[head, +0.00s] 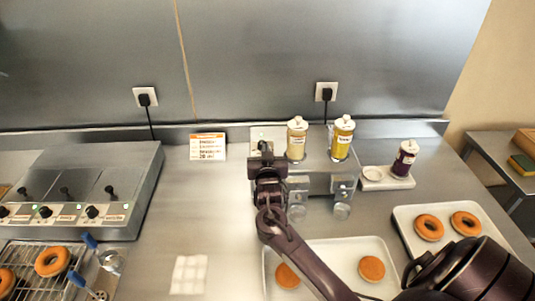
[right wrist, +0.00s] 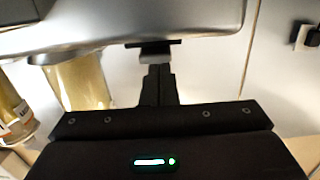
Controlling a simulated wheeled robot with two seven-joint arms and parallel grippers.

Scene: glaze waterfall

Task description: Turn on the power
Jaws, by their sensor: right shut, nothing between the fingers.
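My right gripper (head: 264,155) is at the left end of the steel dispenser (head: 318,160), in front of the wall. In the right wrist view its fingers (right wrist: 157,76) are shut and empty. Their tips are at or just below a small grey tab with a dark top (right wrist: 155,49) on the underside edge of a silver body (right wrist: 205,16). I cannot tell whether they touch it or whether it is the power switch. Two yellow-filled containers stand on the dispenser, a left one (head: 297,139) and a right one (head: 342,139). My left gripper is not in view.
A control unit (head: 112,163) with black levers and green lights stands at left, with a doughnut rack (head: 47,250) before it. Two wall plugs show, left (head: 144,99) and right (head: 327,94). A sign (head: 207,147), a dark bottle (head: 405,159) and doughnut trays (head: 343,246) surround the arm.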

